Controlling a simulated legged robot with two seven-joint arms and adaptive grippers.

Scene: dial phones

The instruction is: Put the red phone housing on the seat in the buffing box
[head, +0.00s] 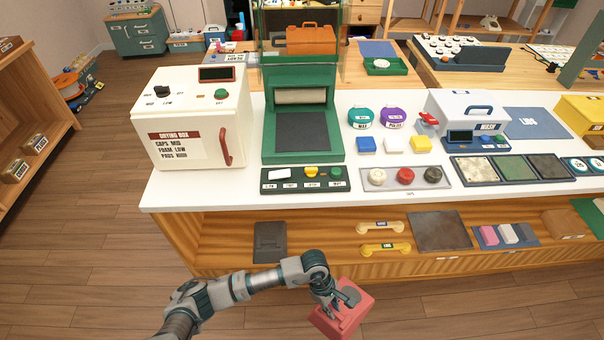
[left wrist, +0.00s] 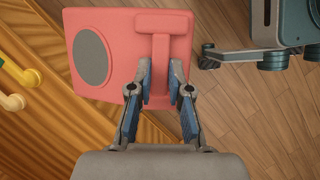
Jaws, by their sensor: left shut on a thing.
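The red phone housing (head: 345,322) is in my left gripper (head: 334,298), in front of the bench and below its top in the head view. In the left wrist view the housing (left wrist: 118,52) shows a round grey disc and a raised T-shaped part. The left gripper's (left wrist: 160,88) fingers are shut on that raised part. The green buffing box (head: 270,100) stands on the bench, open at the front, its clear hood up. A pale roller (head: 301,96) lies across its back. The dark flat seat (head: 302,132) in it is bare. My right gripper is not in view.
The white drying box (head: 190,118) stands left of the buffing box. A button panel (head: 305,180) lies before it, and a tray of round knobs (head: 405,177) to its right. The shelf below the white bench top (head: 230,195) holds yellow handsets (head: 385,249).

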